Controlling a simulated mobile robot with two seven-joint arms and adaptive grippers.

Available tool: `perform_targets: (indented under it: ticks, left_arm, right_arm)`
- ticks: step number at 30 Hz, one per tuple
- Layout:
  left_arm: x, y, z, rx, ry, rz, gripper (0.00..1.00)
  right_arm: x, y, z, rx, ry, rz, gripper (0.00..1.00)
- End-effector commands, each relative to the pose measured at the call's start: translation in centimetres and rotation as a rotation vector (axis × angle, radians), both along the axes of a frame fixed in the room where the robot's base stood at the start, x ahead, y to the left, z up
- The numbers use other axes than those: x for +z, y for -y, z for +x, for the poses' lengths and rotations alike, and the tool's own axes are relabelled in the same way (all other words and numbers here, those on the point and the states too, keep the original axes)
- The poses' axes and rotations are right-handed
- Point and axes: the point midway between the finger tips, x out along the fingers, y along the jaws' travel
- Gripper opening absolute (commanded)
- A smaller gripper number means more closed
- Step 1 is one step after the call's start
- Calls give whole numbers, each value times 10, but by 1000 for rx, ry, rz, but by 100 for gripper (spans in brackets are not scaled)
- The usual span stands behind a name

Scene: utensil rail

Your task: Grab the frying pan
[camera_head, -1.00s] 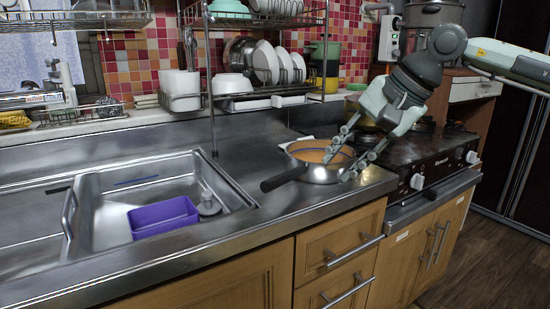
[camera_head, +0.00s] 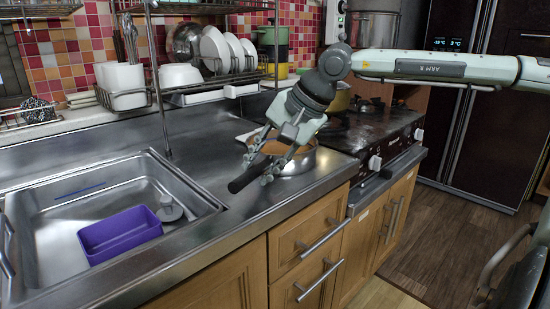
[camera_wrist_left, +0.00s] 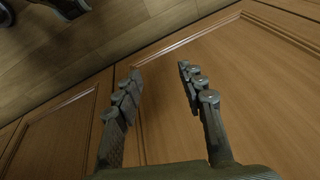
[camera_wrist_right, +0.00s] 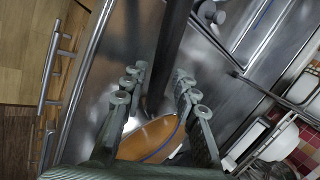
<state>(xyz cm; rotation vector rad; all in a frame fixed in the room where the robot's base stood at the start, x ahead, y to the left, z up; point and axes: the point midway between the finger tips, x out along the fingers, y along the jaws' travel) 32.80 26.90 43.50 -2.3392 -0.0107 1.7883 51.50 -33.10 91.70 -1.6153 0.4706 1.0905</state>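The frying pan (camera_head: 303,160) rests on the steel counter between the sink and the stove, its orange-brown inside partly hidden by my right gripper. Its dark handle (camera_head: 247,175) points toward the front left. My right gripper (camera_head: 258,165) is over the near side of the pan, with its fingers on either side of the handle. In the right wrist view, the fingers (camera_wrist_right: 158,82) are apart with the dark handle (camera_wrist_right: 172,42) running between them; a gap shows, and the orange pan inside (camera_wrist_right: 152,138) lies below. My left gripper (camera_wrist_left: 160,72) is open and empty before wooden cabinet doors.
The sink (camera_head: 60,195) with a purple tub (camera_head: 120,233) is left of the pan. The stove (camera_head: 375,130) with a yellow-green pot (camera_head: 340,98) is to the right. A dish rack (camera_head: 215,85) hangs behind. Counter around the handle is clear.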

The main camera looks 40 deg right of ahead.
Motion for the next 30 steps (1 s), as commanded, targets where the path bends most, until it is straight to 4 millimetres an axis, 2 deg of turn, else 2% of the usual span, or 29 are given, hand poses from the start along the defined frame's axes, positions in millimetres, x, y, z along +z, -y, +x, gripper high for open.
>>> perform_targets:
  ticks: [1,5,13,14,21,30]
  left_arm:
    - [-1,0,0,0,-1,-1,40]
    - [-1,0,0,0,1,-1,40]
    - [-2,1,0,0,1,-2,40]
    - [-2,1,0,0,1,-2,40]
    - [-2,1,0,-1,0,-2,40]
    - [-2,1,0,-1,0,-2,40]
  right_arm:
    - [-7,-1,3,0,-5,-2,29]
    - [-15,-3,8,0,-3,0,29]
    - [-16,-4,10,-1,2,1,29]
    - [-16,-4,9,-1,1,1,28]
    - [-16,-4,9,0,0,2,0]
    - [-16,-4,9,0,0,2,0]
